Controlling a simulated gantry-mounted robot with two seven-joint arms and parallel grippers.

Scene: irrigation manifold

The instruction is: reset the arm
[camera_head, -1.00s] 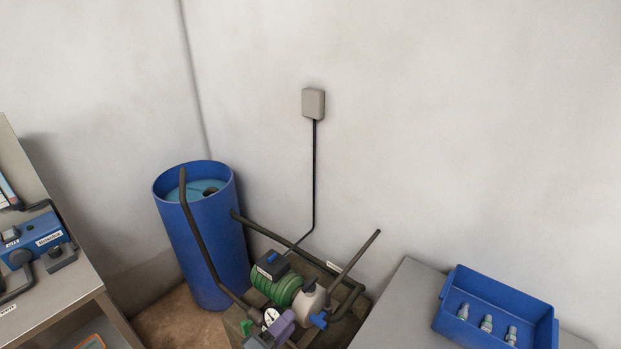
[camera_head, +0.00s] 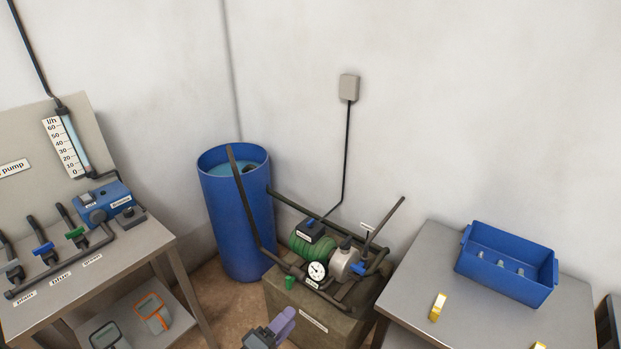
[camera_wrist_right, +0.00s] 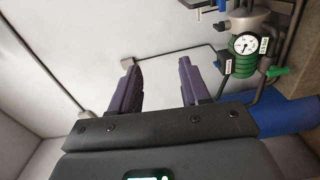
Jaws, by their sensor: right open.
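My right gripper (camera_head: 284,322) shows at the bottom of the head view, in front of the pump stand. In the right wrist view, its two purple fingers (camera_wrist_right: 157,78) stand apart with nothing between them. The green pump (camera_head: 303,244) with its round white gauge (camera_head: 317,270) sits on the stand, beyond the gripper and apart from it. The gauge also shows in the right wrist view (camera_wrist_right: 244,43). My left gripper is not in view.
A blue barrel (camera_head: 238,225) stands left of the pump. The left bench (camera_head: 130,240) carries valves and a blue unit (camera_head: 104,202). The right table (camera_head: 410,290) holds a blue bin (camera_head: 505,278) with small fittings and yellow pieces (camera_head: 438,307).

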